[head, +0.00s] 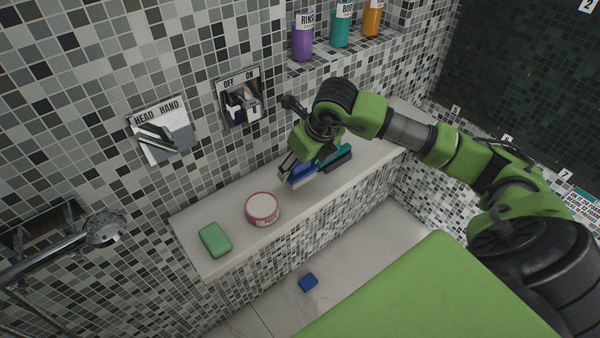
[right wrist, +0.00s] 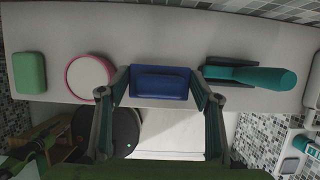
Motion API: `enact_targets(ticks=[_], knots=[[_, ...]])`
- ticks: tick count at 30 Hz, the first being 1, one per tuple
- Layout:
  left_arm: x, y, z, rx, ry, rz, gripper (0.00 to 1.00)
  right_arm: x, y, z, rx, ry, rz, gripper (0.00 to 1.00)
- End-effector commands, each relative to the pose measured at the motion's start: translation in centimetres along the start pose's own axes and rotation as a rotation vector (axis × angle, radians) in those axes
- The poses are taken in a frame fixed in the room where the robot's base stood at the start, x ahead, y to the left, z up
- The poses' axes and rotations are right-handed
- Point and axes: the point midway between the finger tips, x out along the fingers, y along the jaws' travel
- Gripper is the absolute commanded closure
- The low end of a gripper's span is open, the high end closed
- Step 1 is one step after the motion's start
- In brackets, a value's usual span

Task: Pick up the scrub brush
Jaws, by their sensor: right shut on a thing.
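The blue scrub brush (head: 301,171), with a pale bristle side underneath, is at the tiled ledge, right of the round tub. My right gripper (head: 291,172) is shut on it from above. In the right wrist view the brush (right wrist: 160,84) lies crosswise between the two fingers (right wrist: 160,97), which touch its ends. I cannot tell whether its bristles touch the ledge. My left gripper is not in view.
The pale ledge (head: 215,213) also holds a green soap bar (head: 215,240), a pink-rimmed round tub (head: 262,209) and a teal-handled tool (head: 336,157) close beside the brush. Bottles, including a purple one (head: 303,38), stand on a shelf above.

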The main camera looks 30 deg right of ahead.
Motion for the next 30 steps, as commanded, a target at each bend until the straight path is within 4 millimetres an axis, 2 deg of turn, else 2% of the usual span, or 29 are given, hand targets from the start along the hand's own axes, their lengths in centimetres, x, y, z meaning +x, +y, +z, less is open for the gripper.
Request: enact_targets(ticks=[1,6,15,21,30], knots=[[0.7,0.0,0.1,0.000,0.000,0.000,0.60,-1.0,0.7,-0.3,-0.008,-0.005,0.001,0.64],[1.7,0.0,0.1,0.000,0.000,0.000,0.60,-5.7,3.0,-0.9,-0.008,-0.009,0.001,0.64],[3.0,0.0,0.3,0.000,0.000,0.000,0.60,-10.3,7.6,-4.4,-0.007,-0.004,0.002,0.64],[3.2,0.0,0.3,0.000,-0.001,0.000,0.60,-11.7,8.8,-5.4,-0.003,0.000,0.000,0.64],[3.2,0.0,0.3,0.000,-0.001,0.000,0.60,-12.0,9.1,-5.6,-0.002,0.002,0.000,0.64]])
